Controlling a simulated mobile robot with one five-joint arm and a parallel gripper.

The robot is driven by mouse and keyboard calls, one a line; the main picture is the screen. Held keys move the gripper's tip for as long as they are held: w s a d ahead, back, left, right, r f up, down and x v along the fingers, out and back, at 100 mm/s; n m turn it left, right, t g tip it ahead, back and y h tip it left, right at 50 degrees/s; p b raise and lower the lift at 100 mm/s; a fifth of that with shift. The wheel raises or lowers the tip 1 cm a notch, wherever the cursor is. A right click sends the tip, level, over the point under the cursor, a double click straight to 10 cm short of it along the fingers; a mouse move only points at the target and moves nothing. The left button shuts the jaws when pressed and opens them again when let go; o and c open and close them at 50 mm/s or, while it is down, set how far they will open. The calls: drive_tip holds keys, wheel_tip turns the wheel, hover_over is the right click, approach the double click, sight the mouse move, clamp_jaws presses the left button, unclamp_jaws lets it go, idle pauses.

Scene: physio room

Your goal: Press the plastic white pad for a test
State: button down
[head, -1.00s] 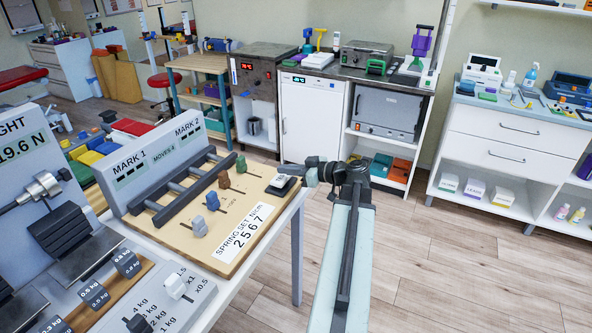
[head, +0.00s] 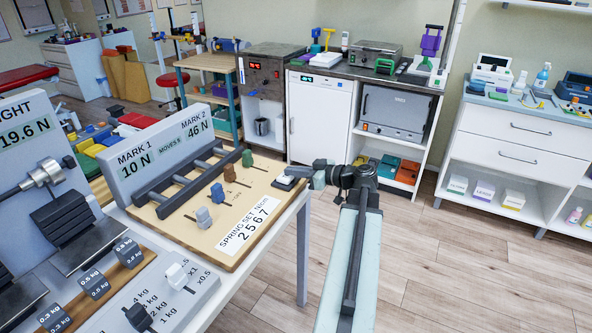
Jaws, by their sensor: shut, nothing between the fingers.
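The small white pad (head: 285,182) sits on a dark base at the right edge of the wooden spring board (head: 262,203), on the table. My gripper (head: 290,173) reaches in from the right and is shut, with its tip at the pad. The tip covers part of the pad, and I cannot tell for certain whether they touch. Behind the board, the grey display panel (head: 150,163) reads 10 N under MARK 1 and 46 N under MARK 2.
A weight device (head: 58,215) stands at left. The floor at right is clear.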

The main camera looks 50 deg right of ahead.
drive_tip(key=shift+a+f, duration=0.15)
drive_tip(key=shift+f, duration=0.3)
drive_tip(key=r+p, duration=0.5)
drive_tip(key=shift+w, duration=0.2)
drive_tip(key=p+v, duration=0.2)
drive_tip(key=v, duration=0.8)
drive_tip(key=shift+s, duration=0.2)
drive_tip(key=shift+r, duration=0.1)
